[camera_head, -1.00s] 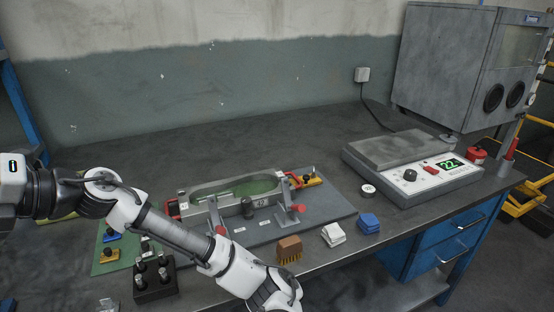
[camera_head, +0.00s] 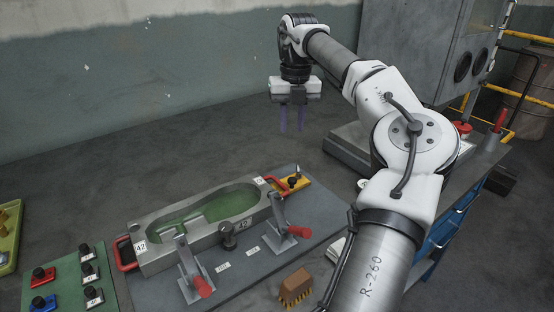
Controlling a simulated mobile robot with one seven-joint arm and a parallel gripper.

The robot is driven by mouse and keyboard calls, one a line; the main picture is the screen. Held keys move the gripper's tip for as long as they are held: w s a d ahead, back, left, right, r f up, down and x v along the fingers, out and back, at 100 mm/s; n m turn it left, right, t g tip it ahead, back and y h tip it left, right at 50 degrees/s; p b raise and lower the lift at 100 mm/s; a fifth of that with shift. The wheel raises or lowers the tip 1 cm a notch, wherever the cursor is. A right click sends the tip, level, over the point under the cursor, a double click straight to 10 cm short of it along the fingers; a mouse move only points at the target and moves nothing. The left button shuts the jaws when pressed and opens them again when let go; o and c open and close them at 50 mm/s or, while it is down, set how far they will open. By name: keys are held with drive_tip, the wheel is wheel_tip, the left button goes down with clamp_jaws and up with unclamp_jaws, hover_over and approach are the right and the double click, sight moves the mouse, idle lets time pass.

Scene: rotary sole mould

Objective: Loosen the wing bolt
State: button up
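The grey sole mould (camera_head: 155,257) with a green cavity lies on a dark base plate (camera_head: 300,255). A dark knob-like fitting (camera_head: 228,235) stands at the middle of its front side. I cannot tell whether this is the wing bolt; no wing shape is clear. Two toggle clamps with red grips, left (camera_head: 190,272) and right (camera_head: 283,222), stand along the front. My gripper (camera_head: 292,130) points down, high behind the mould's right end. Its two fingers are apart with nothing visible between them, and it touches nothing.
A yellow part with a black knob (camera_head: 294,182) sits by the mould's right end. A green board (camera_head: 68,285) with small knobbed parts lies at left. A brown brush (camera_head: 296,285) lies in front. My arm hides much of the right side. The table behind the mould is clear.

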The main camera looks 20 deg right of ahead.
sight(298, 167)
drive_tip(key=shift+m, duration=0.3)
drive_tip(key=f, duration=0.4)
drive_tip(key=d+f+p, duration=0.1)
drive_tip(key=f, duration=0.3)
drive_tip(key=d+f, duration=0.1)
drive_tip(key=f, duration=0.4)
drive_tip(key=shift+s, duration=0.25)
drive_tip(key=shift+c, duration=0.5)
clamp_jaws()
